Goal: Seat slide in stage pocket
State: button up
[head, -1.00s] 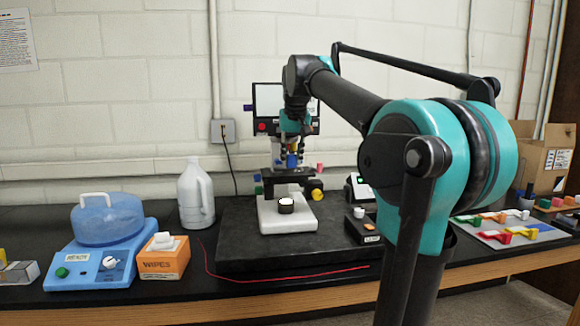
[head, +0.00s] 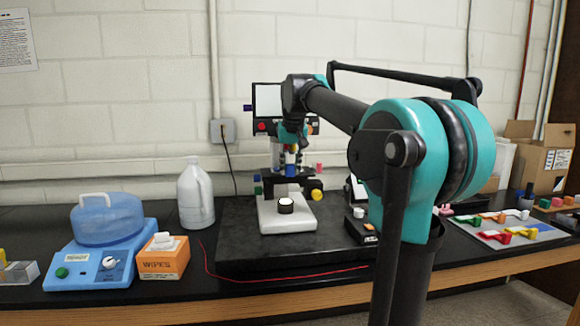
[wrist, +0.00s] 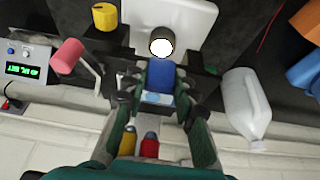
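The microscope, with its white base (head: 290,222) and black stage (head: 273,183), stands on the dark slab. My gripper (wrist: 160,92) is at the stage, below the microscope head. In the wrist view its dark fingertips lie on either side of a blue block (wrist: 160,73) with a pale blue patch (wrist: 156,98). Whether the fingers press on this block is unclear. I cannot tell whether the pale patch is the slide. The stage pocket cannot be made out. Red (wrist: 149,142) and yellow (wrist: 127,140) tipped parts show between the fingers.
A yellow knob (wrist: 104,16) and a pink knob (wrist: 67,56) are left of my fingers in the wrist view. A white jug (head: 196,195), orange wipes box (head: 163,260) and blue centrifuge-like device (head: 107,232) stand left. A red wire (head: 285,278) lies in front.

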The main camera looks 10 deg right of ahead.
jog(key=o, duration=0.4)
jog(key=v, duration=1.2)
jog(key=shift+r, duration=0.25)
jog(key=shift+s, duration=0.1)
